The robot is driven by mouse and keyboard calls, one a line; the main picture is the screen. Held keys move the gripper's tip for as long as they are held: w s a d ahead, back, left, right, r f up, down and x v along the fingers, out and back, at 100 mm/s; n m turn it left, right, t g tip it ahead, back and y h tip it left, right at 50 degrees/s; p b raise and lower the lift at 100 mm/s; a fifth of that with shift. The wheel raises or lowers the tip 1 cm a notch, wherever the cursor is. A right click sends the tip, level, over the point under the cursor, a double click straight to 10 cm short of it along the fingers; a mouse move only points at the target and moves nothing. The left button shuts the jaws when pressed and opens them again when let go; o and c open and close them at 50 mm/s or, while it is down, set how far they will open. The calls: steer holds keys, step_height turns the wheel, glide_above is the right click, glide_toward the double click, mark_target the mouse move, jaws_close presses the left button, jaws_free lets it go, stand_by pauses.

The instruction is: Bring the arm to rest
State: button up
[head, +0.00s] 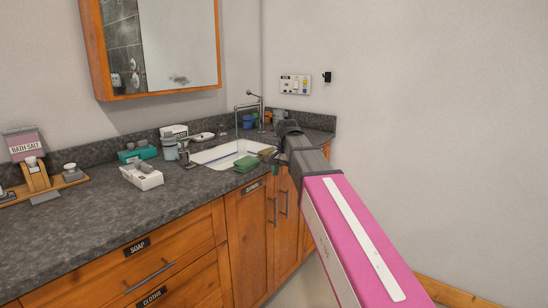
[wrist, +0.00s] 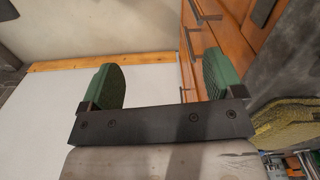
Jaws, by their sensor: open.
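My gripper (wrist: 162,78) shows in the wrist view with its two green fingers spread wide apart and nothing between them. Beyond the fingers lie the pale floor (wrist: 150,105) and the wooden drawer fronts (wrist: 222,30). In the head view my pink and grey arm reaches forward from the lower right toward the counter's right end.
A mirror (head: 165,45) hangs above. Open space lies beside the right wall (head: 430,130).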

steer(key=s+d+f+n, duration=0.2)
steer(key=s+d+f, duration=0.2)
steer(key=f, duration=0.6)
steer(key=s+d+f+n, duration=0.2)
steer(key=s+d+f, duration=0.3)
steer(key=f, duration=0.6)
steer(key=s+d+f+n, duration=0.2)
steer(key=s+d+f, duration=0.3)
steer(key=s+f, duration=0.3)
step_height(320, 180, down, 3)
steer(key=shift+s+d+r, duration=0.1)
steer(key=shift+s+d, duration=0.05)
steer(key=shift+d, duration=0.05)
steer(key=shift+o, duration=0.4)
